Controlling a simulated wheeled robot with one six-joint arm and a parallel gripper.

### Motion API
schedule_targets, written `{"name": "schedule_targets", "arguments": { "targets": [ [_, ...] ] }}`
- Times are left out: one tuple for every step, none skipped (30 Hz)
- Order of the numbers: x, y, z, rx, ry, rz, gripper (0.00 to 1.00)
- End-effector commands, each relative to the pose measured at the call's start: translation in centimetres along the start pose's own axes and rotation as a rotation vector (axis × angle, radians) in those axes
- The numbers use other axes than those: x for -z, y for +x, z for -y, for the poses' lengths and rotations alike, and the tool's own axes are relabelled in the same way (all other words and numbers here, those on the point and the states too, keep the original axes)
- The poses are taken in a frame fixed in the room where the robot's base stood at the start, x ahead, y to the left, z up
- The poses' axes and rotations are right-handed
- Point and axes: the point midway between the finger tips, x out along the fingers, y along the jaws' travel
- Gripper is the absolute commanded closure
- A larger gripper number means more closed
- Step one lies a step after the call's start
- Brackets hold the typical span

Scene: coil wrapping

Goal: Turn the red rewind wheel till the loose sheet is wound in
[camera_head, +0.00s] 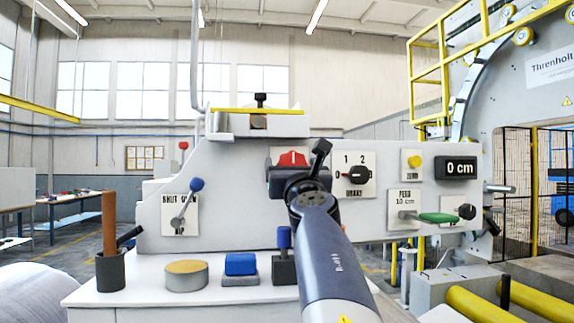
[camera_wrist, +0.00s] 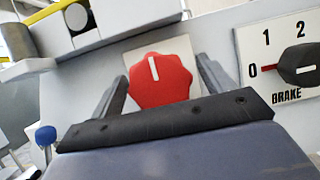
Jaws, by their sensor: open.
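The red rewind wheel (camera_wrist: 161,80) is a lobed red knob with a white mark that points nearly straight up. It sits on a pale plate on the grey machine panel. In the head view the red wheel (camera_head: 291,159) shows above my gripper, its lower part hidden. My gripper (camera_wrist: 160,88) is open in the wrist view, one finger on each side of the wheel; I cannot tell if either touches it. In the head view my arm covers the gripper's fingertips. No loose sheet can be made out.
The brake knob (camera_head: 357,175) points to 0, right of the wheel. A green-handled feed lever (camera_head: 438,218) and a display (camera_head: 459,168) reading 0 cm are farther right. A blue-knobbed lever (camera_head: 196,185) is at left. A blue block (camera_head: 241,264) and a round tin (camera_head: 187,276) stand on the ledge below.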

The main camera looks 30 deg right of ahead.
Motion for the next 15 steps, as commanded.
{"name": "schedule_targets", "arguments": {
  "targets": [
    [0.01, -0.01, -0.01, 0.000, 0.000, 0.000, 0.23],
    [0.01, -0.01, -0.01, 0.000, 0.000, 0.000, 0.25],
    [0.02, -0.01, -0.01, 0.000, 0.000, 0.000, 0.28],
    [0.01, -0.01, -0.01, 0.000, 0.000, 0.000, 0.31],
    [0.01, -0.01, -0.02, 0.000, 0.000, 0.000, 0.33],
    [0.01, -0.01, -0.02, 0.000, 0.000, 0.000, 0.36],
    [0.01, -0.01, -0.02, 0.000, 0.000, 0.000, 0.39],
    [0.01, -0.01, -0.02, 0.000, 0.000, 0.000, 0.41],
    [0.01, -0.01, -0.02, 0.000, 0.000, 0.000, 0.45],
    [0.01, -0.01, -0.02, 0.000, 0.000, 0.000, 0.47],
    [0.01, -0.01, -0.02, 0.000, 0.000, 0.000, 0.49],
    [0.01, -0.01, -0.02, 0.000, 0.000, 0.000, 0.53],
    [0.01, -0.01, -0.02, 0.000, 0.000, 0.000, 0.55],
    [0.01, -0.01, -0.02, 0.000, 0.000, 0.000, 0.58],
    [0.01, -0.01, -0.02, 0.000, 0.000, 0.000, 0.61]
  ]
}}
